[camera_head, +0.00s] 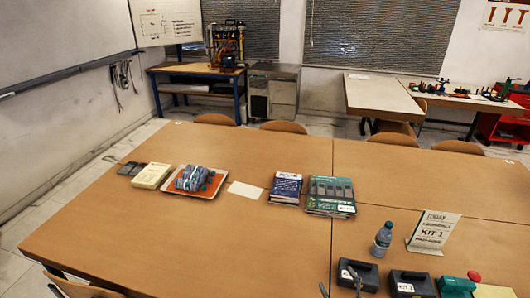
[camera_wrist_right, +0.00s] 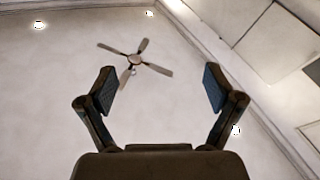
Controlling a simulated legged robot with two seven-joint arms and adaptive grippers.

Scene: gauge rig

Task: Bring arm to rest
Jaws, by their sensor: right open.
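My right gripper (camera_wrist_right: 158,90) is open and empty in the right wrist view, its two fingers wide apart. In the head view the right gripper's dark fingertips (camera_head: 340,284) show at the bottom edge, right of the middle, in front of the black cases.
A large wooden table (camera_head: 190,250) fills the front. The table's left front is clear.

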